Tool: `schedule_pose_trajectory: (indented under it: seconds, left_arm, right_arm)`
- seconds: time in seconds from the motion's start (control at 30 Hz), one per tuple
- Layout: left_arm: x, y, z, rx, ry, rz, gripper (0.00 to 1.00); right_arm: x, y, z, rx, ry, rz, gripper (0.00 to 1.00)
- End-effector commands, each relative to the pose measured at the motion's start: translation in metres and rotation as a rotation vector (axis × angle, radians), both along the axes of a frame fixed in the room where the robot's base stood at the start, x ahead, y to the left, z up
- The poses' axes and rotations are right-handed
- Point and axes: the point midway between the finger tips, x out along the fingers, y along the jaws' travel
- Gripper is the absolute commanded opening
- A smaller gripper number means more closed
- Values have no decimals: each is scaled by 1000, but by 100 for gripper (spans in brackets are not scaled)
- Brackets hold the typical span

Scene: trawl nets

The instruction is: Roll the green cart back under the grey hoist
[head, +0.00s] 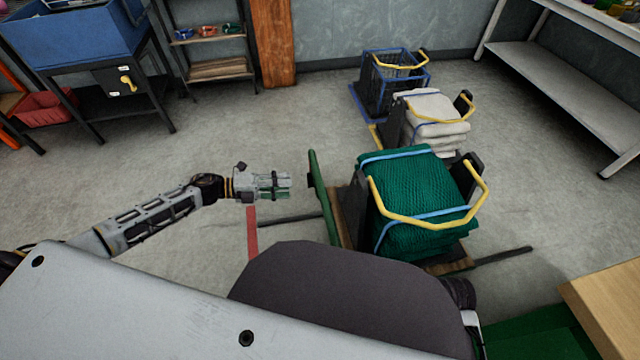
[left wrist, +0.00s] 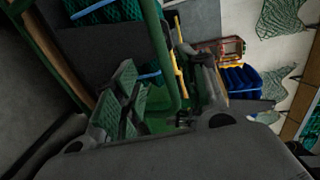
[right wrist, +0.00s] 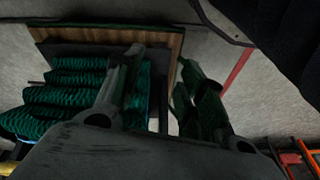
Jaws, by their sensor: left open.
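The green cart (head: 345,222) stands centre right in the head view, with a wooden deck and an upright green handle (head: 316,185) on its left side. It carries a strapped green net bundle (head: 415,195). My left gripper (head: 285,185) is open and empty, just left of the handle with a small gap. In the left wrist view, the green handle (left wrist: 162,55) shows between the open fingers. My right gripper (right wrist: 165,85) is open in the right wrist view; the deck edge (right wrist: 176,60) and the net (right wrist: 75,95) show beyond it. I cannot make out the grey hoist.
Behind the green cart stand a cart with a white bundle (head: 430,115) and a blue wire cart (head: 395,75). A red floor stripe (head: 252,235) and dark bars (head: 290,218) lie near the cart. A wooden table (head: 610,300) is at lower right. The left floor is clear.

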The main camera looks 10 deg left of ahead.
Motion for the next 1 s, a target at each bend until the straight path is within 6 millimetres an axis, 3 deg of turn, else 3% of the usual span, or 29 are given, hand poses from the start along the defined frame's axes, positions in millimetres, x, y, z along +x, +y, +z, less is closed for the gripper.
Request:
schedule_pose_trajectory:
  seconds: [1.0]
  left_arm:
    - [48, -98, -22, 0, -1, 0, 42]
  right_arm:
    - [1, 4, 28, 24, -52, 6, 40]
